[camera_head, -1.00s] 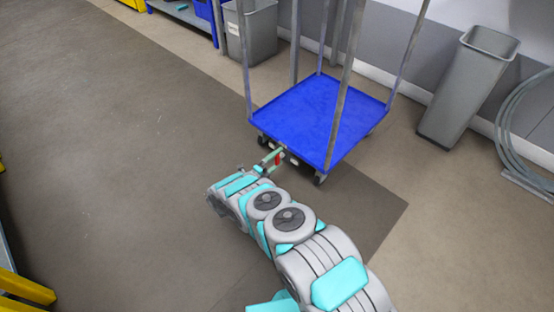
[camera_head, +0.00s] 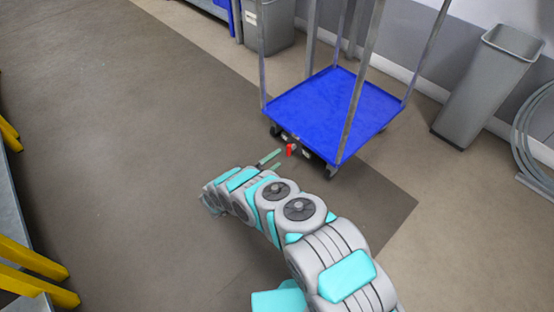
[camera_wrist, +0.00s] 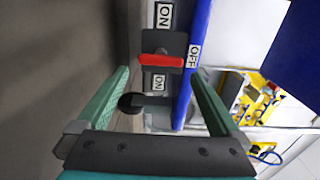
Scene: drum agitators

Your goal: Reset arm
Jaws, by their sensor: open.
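My arm reaches out low over the floor, and my gripper (camera_head: 271,163) is near the front edge of the blue cart. In the wrist view my gripper (camera_wrist: 160,100) is open, with its two green fingers apart and nothing between them. A red lever (camera_wrist: 161,60) on a dark plate lies ahead of the fingertips, with ON and OFF labels around it. The lever also shows in the head view (camera_head: 289,150), on the cart's front edge. The fingers look apart from the lever.
The blue cart (camera_head: 330,105) has upright metal posts. A grey bin (camera_head: 487,85) stands at the right by the wall, beside coiled hose (camera_head: 533,130). Another grey bin (camera_head: 268,25) is behind the cart. Yellow bars (camera_head: 35,270) are at the lower left. The left floor is clear.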

